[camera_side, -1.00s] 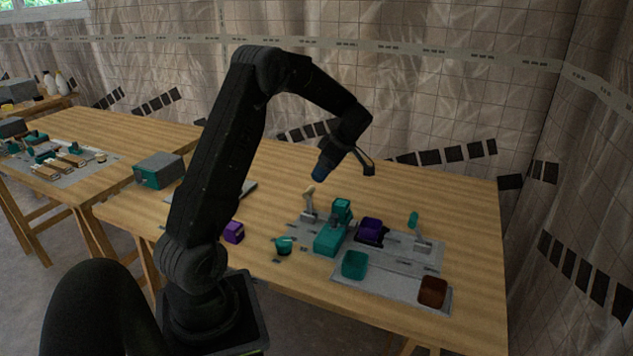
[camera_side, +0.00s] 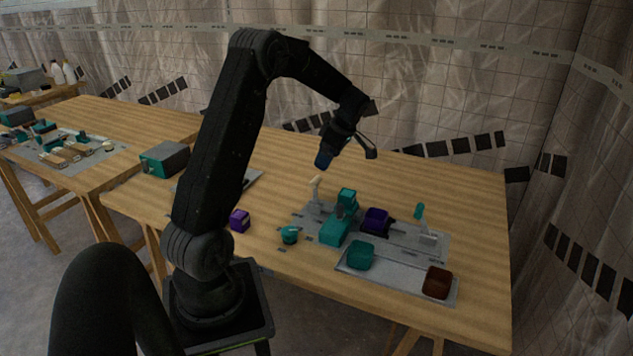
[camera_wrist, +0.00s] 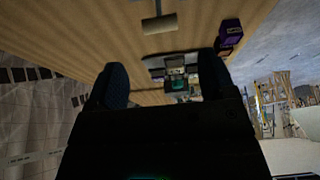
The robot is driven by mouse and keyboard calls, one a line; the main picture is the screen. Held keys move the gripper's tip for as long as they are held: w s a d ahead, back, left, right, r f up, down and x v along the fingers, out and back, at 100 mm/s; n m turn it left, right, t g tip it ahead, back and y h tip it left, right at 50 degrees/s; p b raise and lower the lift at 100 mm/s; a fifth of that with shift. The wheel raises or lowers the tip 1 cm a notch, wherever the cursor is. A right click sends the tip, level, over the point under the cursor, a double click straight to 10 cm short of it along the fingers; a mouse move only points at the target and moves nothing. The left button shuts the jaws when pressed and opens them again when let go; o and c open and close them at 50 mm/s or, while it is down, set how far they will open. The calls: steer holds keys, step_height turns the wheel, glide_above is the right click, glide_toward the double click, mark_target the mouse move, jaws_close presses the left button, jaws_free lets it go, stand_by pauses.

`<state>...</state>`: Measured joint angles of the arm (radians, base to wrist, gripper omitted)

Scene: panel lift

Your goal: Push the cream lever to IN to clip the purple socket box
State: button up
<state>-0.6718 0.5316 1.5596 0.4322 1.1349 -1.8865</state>
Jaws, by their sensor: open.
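The cream lever (camera_side: 316,191) stands roughly upright on the left of the grey panel; its pale handle also shows near the top of the wrist view (camera_wrist: 160,23). A purple box (camera_side: 376,219) sits in a dark holder on the panel, right of the teal fixture. A second purple box (camera_side: 240,220) lies loose on the table; I cannot tell from the pictures which is the socket box. My gripper (camera_side: 325,159) is above the table, above and a little right of the cream lever, apart from it. In the wrist view its dark fingers (camera_wrist: 163,79) are spread and empty.
The teal fixture (camera_side: 335,232) stands right of the cream lever. A teal-handled lever (camera_side: 420,213) stands at the panel's right. A teal bin (camera_side: 361,255) and a brown bin (camera_side: 437,282) are in front. A teal cup-like piece (camera_side: 289,235) lies on the table.

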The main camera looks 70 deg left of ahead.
mark_target(317, 179)
steer(key=x, duration=1.1)
steer(key=shift+f, duration=0.15)
steer(key=c, duration=1.3)
steer(key=shift+w+d+f+g+y, duration=0.1)
steer(key=shift+w+d+g+y, duration=0.35)
steer(key=shift+g+y, duration=0.15)
steer(key=shift+w+d+f+g+y, duration=0.15)
steer(key=shift+w+d+g+y, duration=0.3)
steer(key=shift+g+y, duration=0.35)
